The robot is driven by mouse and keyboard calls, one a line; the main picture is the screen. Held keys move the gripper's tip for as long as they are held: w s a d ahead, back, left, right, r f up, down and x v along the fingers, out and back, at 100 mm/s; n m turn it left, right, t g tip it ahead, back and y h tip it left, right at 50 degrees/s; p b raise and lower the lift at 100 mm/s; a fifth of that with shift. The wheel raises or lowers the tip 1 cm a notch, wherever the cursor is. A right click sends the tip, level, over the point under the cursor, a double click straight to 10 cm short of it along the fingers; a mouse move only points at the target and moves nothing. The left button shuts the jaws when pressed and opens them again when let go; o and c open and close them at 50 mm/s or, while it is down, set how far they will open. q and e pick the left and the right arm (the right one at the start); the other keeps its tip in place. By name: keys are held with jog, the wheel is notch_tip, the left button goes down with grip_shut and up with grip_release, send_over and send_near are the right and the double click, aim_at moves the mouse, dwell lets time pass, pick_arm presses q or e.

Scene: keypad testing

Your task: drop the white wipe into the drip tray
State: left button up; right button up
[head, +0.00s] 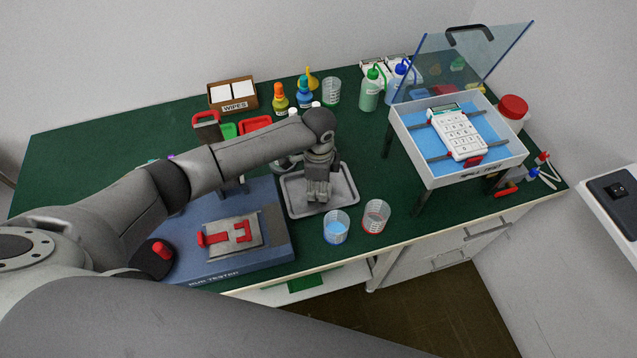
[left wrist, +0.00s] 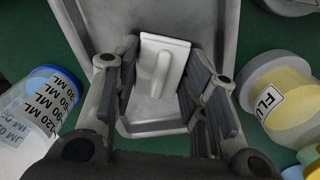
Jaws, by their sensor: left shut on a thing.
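The drip tray (head: 345,188) is a shallow grey metal tray on the green bench top, near the middle of the head view. My left gripper (head: 318,192) points down over the tray and hides part of it. In the left wrist view the white wipe (left wrist: 163,62), a pale rectangle with a raised ridge, sits between the fingers of my left gripper (left wrist: 163,75), which is shut on it. The tray (left wrist: 98,22) shows behind and below the wipe. The wipe's height above the tray is hard to judge. My right gripper is not in view.
A beaker of blue liquid (head: 336,229) and one with red (head: 376,217) stand close in front of the tray. A blue tester (head: 270,255) is at its left. A wipes box (head: 232,96) and bottles stand behind. A white case with a raised clear lid (head: 470,60) is at right.

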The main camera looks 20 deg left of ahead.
pick_arm(q)
jog(key=o, duration=0.9)
jog(key=shift+f, duration=0.1)
notch_tip(320, 180, up, 12)
jog(key=shift+r+b, duration=0.2)
jog(key=shift+b, duration=0.1)
jog(key=shift+f, duration=0.1)
dwell(0.3)
